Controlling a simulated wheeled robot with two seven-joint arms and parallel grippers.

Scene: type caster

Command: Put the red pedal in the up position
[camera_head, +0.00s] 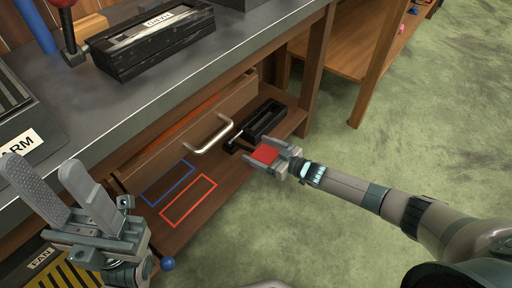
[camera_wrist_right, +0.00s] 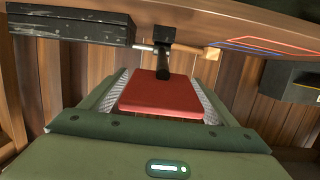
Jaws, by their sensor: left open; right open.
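The red pedal (camera_head: 265,154) is a flat red pad below the drawer, at the front edge of the low wooden shelf. In the right wrist view the red pad (camera_wrist_right: 165,95) sits on a short black stem. My right gripper (camera_head: 274,159) is open around the pad, with one finger on each side of it (camera_wrist_right: 164,98). I cannot tell whether the fingers touch it. My left gripper (camera_head: 44,172) is open and empty at the lower left, in front of the bench.
A drawer handle (camera_head: 210,136) is close to the left of the right gripper. A black box (camera_head: 266,118) lies behind the pedal. Blue (camera_head: 168,184) and red (camera_head: 189,201) outlines mark the shelf. A blue ball (camera_head: 167,263) is near the left gripper. The green floor at right is clear.

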